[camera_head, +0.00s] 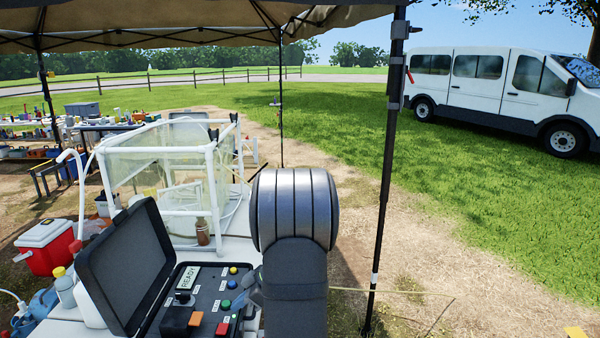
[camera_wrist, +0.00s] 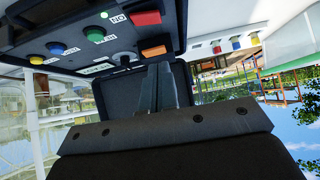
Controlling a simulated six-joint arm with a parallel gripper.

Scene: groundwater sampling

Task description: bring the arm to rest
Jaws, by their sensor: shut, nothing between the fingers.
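My gripper (camera_wrist: 158,85) shows in the wrist view with its two grey fingers together and nothing between them. It is over the control case (camera_head: 205,300), whose panel has coloured buttons, a dial and a display reading READY. In the head view, my arm's dark links stand right of the case and the gripper (camera_head: 247,292) shows only in part near the panel's right edge. The case's black lid (camera_head: 128,262) stands open. In the wrist view, the case panel (camera_wrist: 75,60) appears upside down beyond the fingers. I cannot tell whether the fingertips touch it.
A clear-sided white-framed enclosure (camera_head: 165,170) with a brown bottle (camera_head: 202,232) stands behind the case. A red cooler (camera_head: 48,247) and a yellow-capped bottle (camera_head: 64,287) are at left. A dark canopy pole (camera_head: 385,170) rises right of my arm. Open grass lies beyond, with a white van (camera_head: 500,85).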

